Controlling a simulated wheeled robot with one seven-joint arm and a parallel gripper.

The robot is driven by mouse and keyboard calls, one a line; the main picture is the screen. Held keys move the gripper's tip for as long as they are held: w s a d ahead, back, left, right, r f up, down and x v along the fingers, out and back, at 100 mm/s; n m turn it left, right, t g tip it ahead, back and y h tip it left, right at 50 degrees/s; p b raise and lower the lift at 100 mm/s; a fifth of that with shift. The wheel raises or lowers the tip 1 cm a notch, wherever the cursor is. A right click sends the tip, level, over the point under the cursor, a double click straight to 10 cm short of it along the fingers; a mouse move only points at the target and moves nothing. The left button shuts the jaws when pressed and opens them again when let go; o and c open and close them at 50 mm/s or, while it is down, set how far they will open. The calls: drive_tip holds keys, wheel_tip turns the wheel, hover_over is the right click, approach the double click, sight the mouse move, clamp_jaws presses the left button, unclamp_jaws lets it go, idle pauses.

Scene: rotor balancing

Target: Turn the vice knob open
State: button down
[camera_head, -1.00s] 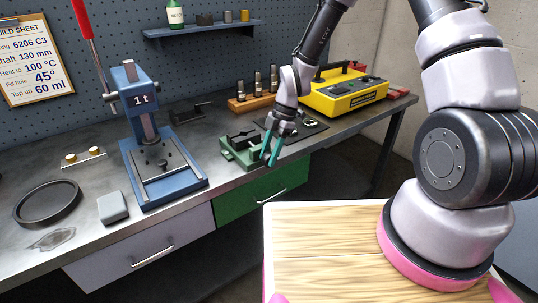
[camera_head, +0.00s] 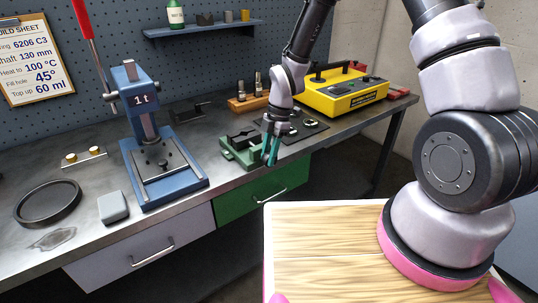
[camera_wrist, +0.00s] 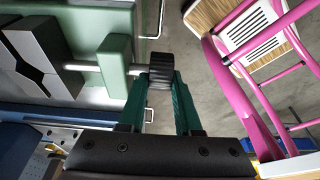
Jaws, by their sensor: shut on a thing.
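The small green vice (camera_head: 236,157) stands near the front edge of the bench, above the green drawer. In the wrist view its green end plate (camera_wrist: 115,65) and dark jaw blocks (camera_wrist: 45,48) show at the left, with a pale screw shaft (camera_wrist: 80,66) between. The black ribbed vice knob (camera_wrist: 161,64) is on the near end of the screw. My gripper (camera_head: 271,158) is at the vice's right end. In the wrist view its teal fingers (camera_wrist: 163,80) are shut on the knob, one on each side. The head view hides the knob behind the fingers.
A blue press (camera_head: 160,165) stands left of the vice. A yellow case (camera_head: 345,92) and a wooden block with metal pins (camera_head: 245,103) are behind. A dark mat with small round parts (camera_head: 308,126) lies close on the right.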

sight(264, 163)
drive_tip(key=t+h, duration=0.1)
drive_tip(key=h, duration=0.1)
drive_tip(key=t+h, duration=0.1)
drive_tip(key=shift+s+a+f+t+h, duration=0.1)
drive_tip(key=shift+s+a+t+h, duration=0.2)
drive_tip(key=shift+a, duration=0.1)
drive_tip(key=t+h, duration=0.2)
drive_tip(key=h, duration=0.1)
drive_tip(key=t+h, duration=0.1)
drive_tip(key=shift+s+a+f+h, duration=0.1)
drive_tip(key=shift+a+f+h, duration=0.2)
drive_tip(key=shift+f, duration=0.05)
drive_tip(key=t+h, duration=0.1)
drive_tip(key=h, duration=0.1)
drive_tip(key=f+t+h, duration=0.1)
drive_tip(key=t+h, duration=0.1)
drive_tip(key=shift+a, duration=0.1)
drive_tip(key=t+h, duration=0.1)
drive_tip(key=h, duration=0.1)
drive_tip(key=t+h, duration=0.1)
drive_tip(key=h, duration=0.1)
drive_tip(key=shift+f+t, duration=0.3)
drive_tip(key=shift+f, duration=0.1)
drive_tip(key=shift+h, duration=0.4)
drive_tip(key=c, duration=0.9)
unclamp_jaws()
drive_tip(key=shift+f, duration=0.1)
drive_tip(key=v, duration=1)
drive_tip(key=shift+s+a, duration=0.2)
drive_tip(key=shift+s, duration=0.15)
